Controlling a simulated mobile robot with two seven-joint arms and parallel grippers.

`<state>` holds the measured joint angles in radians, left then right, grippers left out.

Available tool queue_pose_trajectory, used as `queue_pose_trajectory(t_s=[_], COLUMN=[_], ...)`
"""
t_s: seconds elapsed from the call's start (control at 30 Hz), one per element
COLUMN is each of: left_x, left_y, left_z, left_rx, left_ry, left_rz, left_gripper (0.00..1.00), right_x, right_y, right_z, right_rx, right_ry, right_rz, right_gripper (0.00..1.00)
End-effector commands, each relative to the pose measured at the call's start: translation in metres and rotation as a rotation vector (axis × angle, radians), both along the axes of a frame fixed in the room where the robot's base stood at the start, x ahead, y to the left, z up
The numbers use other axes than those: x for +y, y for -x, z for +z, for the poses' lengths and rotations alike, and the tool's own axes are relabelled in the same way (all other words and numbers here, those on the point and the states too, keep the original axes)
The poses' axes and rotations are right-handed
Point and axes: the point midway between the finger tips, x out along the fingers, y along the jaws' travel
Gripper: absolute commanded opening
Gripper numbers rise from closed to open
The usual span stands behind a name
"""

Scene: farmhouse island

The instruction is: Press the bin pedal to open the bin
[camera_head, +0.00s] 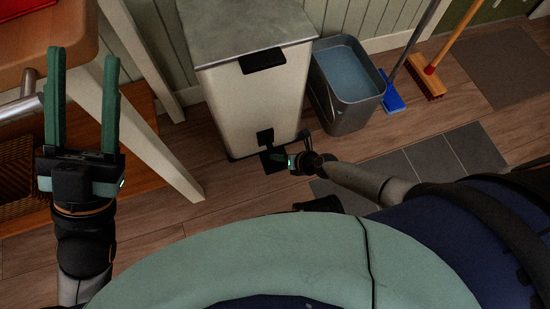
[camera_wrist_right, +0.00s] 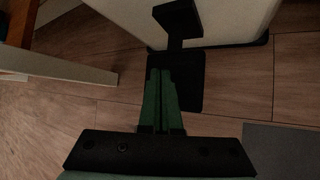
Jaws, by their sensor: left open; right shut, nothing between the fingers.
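The cream bin (camera_head: 250,105) stands upright against the wall with its grey lid (camera_head: 240,22) shut. Its black pedal (camera_head: 268,164) sticks out at the base, low over the floor. My right gripper (camera_head: 273,155) is shut and empty, with its green fingertips over the pedal. In the right wrist view the shut fingers (camera_wrist_right: 160,72) overlap the black pedal plate (camera_wrist_right: 192,88) and hide its left-middle part. I cannot tell whether they touch it. My left gripper (camera_head: 82,55) is open and empty, raised at the left, away from the bin.
A grey bucket (camera_head: 340,110) stands right of the bin, then a blue mop (camera_head: 392,95) and a red-orange broom (camera_head: 428,78). A wooden table with pale legs (camera_head: 165,160) and a wicker basket (camera_head: 18,190) are at left. Grey floor tiles (camera_head: 430,158) lie at right.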

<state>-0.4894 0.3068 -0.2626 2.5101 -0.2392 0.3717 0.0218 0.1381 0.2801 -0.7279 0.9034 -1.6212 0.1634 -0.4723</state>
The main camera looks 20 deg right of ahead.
Motion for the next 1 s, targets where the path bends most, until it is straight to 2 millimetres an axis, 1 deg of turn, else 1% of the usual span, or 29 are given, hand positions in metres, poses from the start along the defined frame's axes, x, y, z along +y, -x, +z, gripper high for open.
queue_pose_trajectory(t_s=[0.03,0.1,0.47,1.0], left_x=[-0.0001,-0.0002,-0.0001,0.0002], left_y=[0.0000,0.0000,0.0000,-0.0001], left_z=[-0.0039,-0.0049,-0.0039,-0.0045], left_rx=[0.000,0.000,0.000,0.000], left_ry=[0.000,0.001,0.001,0.001], left_rz=[0.000,-0.001,-0.001,0.001], left_gripper=[0.50,0.50,0.50,0.50], right_x=[-0.0001,0.0000,0.0000,-0.0010], right_y=[-0.0001,-0.0002,-0.0003,-0.0009], right_z=[-0.0040,-0.0050,-0.0047,-0.0119], right_rx=[0.000,0.000,0.000,0.003], right_ry=[0.000,0.001,0.001,0.003], right_rz=[0.000,0.001,-0.001,-0.001], right_gripper=[0.00,0.00,0.00,0.00])
